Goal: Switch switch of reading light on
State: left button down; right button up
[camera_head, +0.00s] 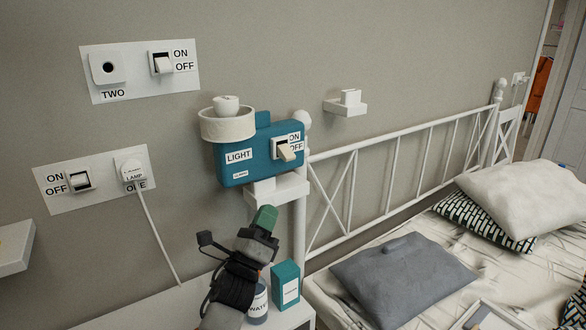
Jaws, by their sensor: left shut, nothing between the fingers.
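The reading light is a teal box (236,158) labelled LIGHT, fixed in front of the wall beside the bed's headboard. A white round part (228,125) sits at its upper left. Its switch (286,152) is a beige lever in a white frame at the box's right side, between ON above and OFF below. The lever sticks out and points down towards OFF. My left gripper (264,219) has green fingertips, is shut and empty, and is below the box and the switch, apart from them. My right gripper is not in view.
A white shelf (275,190) is under the light. A cup labelled WATER (258,305) and a teal box (286,286) stand beside my left arm. The upper wall plate (130,92) and lower plate (60,203) have switches; a LAMP plug (131,171) is in the lower one. The bed (460,265) is right.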

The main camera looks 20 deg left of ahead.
aim_at(291, 159)
pick_arm(q)
jog(key=p+x, duration=0.2)
jog(key=x, duration=0.7)
jog(key=shift+w+r, duration=0.2)
jog(key=shift+r, duration=0.15)
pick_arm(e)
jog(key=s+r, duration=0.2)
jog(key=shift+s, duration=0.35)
pick_arm(q)
jog(key=shift+d, duration=0.1)
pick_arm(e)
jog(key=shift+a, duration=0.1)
pick_arm(q)
jog(key=shift+s+d+r+n+y+p, duration=0.1)
jog(key=shift+r+n+y+p, duration=0.15)
jog(key=shift+n+y+p, duration=0.35)
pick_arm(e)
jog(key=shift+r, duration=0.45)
pick_arm(q)
jog(key=shift+r+n+y+p, duration=0.2)
jog(key=shift+n+y+p, duration=0.15)
jog(key=shift+n, duration=0.25)
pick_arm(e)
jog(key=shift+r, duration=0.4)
